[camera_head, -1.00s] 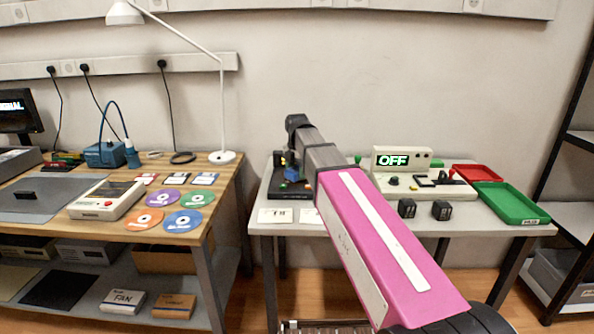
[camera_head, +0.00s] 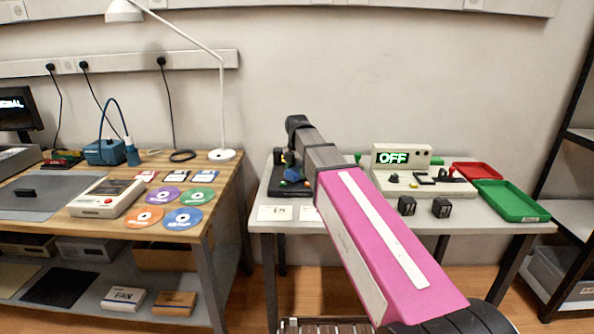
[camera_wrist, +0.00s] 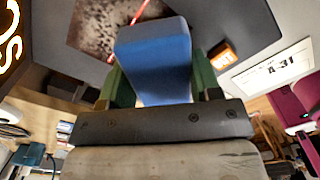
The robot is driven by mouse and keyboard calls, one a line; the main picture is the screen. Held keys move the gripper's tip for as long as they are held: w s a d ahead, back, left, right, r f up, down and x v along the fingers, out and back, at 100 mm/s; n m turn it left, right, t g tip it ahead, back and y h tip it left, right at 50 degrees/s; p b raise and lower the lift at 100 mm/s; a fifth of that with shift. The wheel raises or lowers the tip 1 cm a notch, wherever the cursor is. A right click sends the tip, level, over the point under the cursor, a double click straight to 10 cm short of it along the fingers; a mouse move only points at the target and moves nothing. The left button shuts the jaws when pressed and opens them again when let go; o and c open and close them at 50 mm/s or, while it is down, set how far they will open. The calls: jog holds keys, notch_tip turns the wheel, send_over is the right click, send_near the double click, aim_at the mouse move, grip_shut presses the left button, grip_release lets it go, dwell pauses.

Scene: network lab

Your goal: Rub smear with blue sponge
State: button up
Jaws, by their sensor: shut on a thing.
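My gripper (camera_wrist: 158,82) is shut on the blue sponge (camera_wrist: 155,62), with a green-sided finger on each side of it. The sponge sticks out past the fingers. A thin red line crosses the smear. In the head view the sponge shows as a small blue patch (camera_head: 291,175) at the dark stand on the right table; my arm hides much of that spot.
The right table also bears a device reading OFF (camera_head: 402,158), two black blocks, a red tray (camera_head: 474,171) and a green tray (camera_head: 512,203). A wooden table (camera_head: 225,195) stands left.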

jog(key=shift+f, duration=0.45)
jog(key=shift+w, duration=0.1)
